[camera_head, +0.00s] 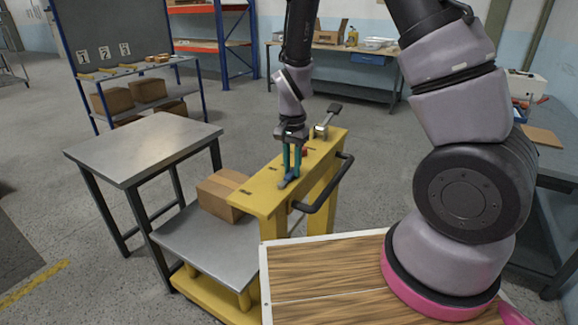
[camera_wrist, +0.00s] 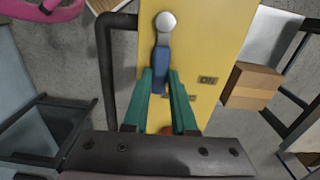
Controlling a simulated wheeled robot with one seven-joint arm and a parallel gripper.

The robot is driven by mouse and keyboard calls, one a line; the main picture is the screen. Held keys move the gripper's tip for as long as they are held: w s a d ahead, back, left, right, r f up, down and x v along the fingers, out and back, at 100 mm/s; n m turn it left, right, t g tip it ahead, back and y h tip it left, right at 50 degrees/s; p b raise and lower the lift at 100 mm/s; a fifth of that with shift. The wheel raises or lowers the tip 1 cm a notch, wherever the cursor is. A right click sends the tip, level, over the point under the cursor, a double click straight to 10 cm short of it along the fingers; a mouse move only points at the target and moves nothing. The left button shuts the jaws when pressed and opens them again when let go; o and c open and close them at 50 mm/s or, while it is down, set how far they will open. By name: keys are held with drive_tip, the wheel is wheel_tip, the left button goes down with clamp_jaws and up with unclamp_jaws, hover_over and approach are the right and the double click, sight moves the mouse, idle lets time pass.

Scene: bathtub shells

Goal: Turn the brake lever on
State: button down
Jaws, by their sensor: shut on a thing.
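The brake lever (camera_wrist: 161,66) has a blue grip and a round silver end, and it sits on the yellow top panel (camera_wrist: 213,40) of a cart. In the head view the lever (camera_head: 284,184) is small, near the front half of the panel. My gripper (camera_wrist: 160,76) points down with its teal fingers on both sides of the blue grip, shut on it. It also shows in the head view (camera_head: 291,176). An "ON" label (camera_wrist: 208,80) lies right of the lever in the wrist view. The fingers and palm hide part of the panel.
A black handlebar (camera_head: 326,188) runs along the panel's right side. A second lever (camera_head: 323,129) stands farther back on the panel. A cardboard box (camera_head: 219,193) sits on the cart's grey deck (camera_head: 200,250). A metal table (camera_head: 145,146) stands to the left.

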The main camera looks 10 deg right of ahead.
drive_tip(key=shift+d+m, duration=0.1)
drive_tip(key=shift+m, duration=0.2)
drive_tip(key=c, duration=0.7)
unclamp_jaws()
drive_tip(key=shift+s, duration=0.1)
drive_tip(key=shift+r, duration=0.1)
wheel_tip(320, 180, up, 11)
drive_tip(key=shift+f, duration=0.2)
drive_tip(key=shift+d+r, duration=0.1)
drive_tip(key=s+d+r+n+t, duration=0.1)
drive_tip(key=s+d+r+t, duration=0.1)
drive_tip(key=s+d+r, duration=0.2)
drive_tip(key=s+d+r+n+t+y, duration=0.1)
drive_tip(key=s+d+r, duration=0.4)
drive_tip(key=r, duration=0.6)
drive_tip(key=s+d+r+n+t+y, duration=0.1)
drive_tip(key=s+d+r+t, duration=0.3)
drive_tip(key=r, duration=0.4)
drive_tip(key=shift+s+d+r+n, duration=0.2)
drive_tip(key=shift+d+n, duration=0.1)
drive_tip(key=shift+d, duration=0.25)
